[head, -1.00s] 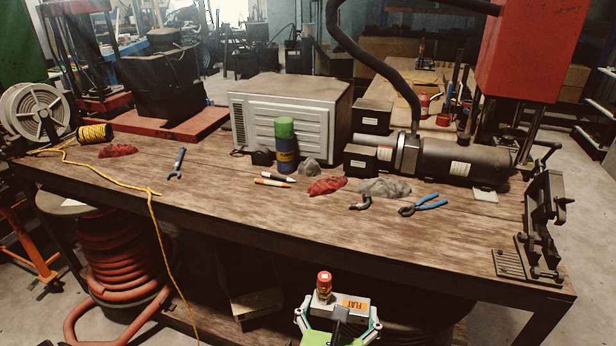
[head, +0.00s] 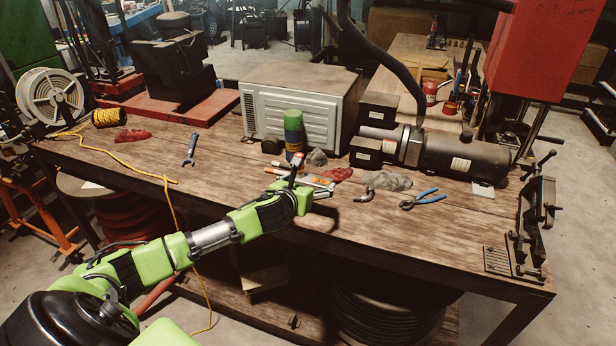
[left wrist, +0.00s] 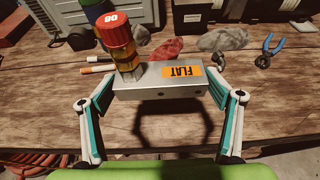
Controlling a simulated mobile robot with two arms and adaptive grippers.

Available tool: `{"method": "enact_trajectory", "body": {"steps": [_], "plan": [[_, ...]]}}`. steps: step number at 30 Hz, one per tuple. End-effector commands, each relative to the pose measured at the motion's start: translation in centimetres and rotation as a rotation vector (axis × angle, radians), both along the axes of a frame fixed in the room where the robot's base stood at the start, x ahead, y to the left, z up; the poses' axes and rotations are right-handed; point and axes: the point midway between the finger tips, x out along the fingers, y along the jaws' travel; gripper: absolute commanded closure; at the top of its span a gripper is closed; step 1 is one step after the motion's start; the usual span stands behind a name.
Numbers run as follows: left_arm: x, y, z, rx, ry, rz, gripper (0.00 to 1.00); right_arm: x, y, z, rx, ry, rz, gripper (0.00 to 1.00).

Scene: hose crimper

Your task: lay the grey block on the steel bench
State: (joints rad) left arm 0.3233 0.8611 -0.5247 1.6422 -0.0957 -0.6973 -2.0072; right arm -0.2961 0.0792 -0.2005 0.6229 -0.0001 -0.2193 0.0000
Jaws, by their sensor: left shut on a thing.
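The grey block (left wrist: 150,84) is a box with an orange FLAT label and a red-capped post (left wrist: 116,40) at its left end. My left gripper (left wrist: 163,92) is shut on it, one finger at each end. In the head view the block (head: 318,181) is small and partly hidden by my left gripper (head: 308,188). It is over the middle of the bench (head: 430,240), which has a wood plank top and dark frame. A shadow falls on the planks below; the exact gap is unclear. My right gripper is out of view.
Behind the block are a green-topped can (head: 293,130), a red rag (head: 338,174) and a grey rag (head: 388,181). Blue pliers (head: 424,198) lie to the right. A clamp fixture (head: 535,225) stands at the right end. The front planks between are clear.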

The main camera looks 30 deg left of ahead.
Motion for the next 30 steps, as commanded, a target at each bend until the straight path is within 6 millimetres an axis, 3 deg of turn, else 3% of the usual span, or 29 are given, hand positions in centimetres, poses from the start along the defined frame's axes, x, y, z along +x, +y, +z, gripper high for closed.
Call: {"method": "enact_trajectory", "body": {"steps": [12, 18, 30], "plan": [[0.3, 0.5, 0.6, 0.001, -0.003, 0.001, 0.49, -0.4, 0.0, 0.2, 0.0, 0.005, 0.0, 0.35], [0.1, 0.4, 1.0, -0.001, 0.0, 0.005, 0.49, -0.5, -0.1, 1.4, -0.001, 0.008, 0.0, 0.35], [0.1, 0.4, -4.3, -0.002, 0.0, 0.006, 0.49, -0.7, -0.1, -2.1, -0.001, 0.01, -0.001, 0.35]]}}
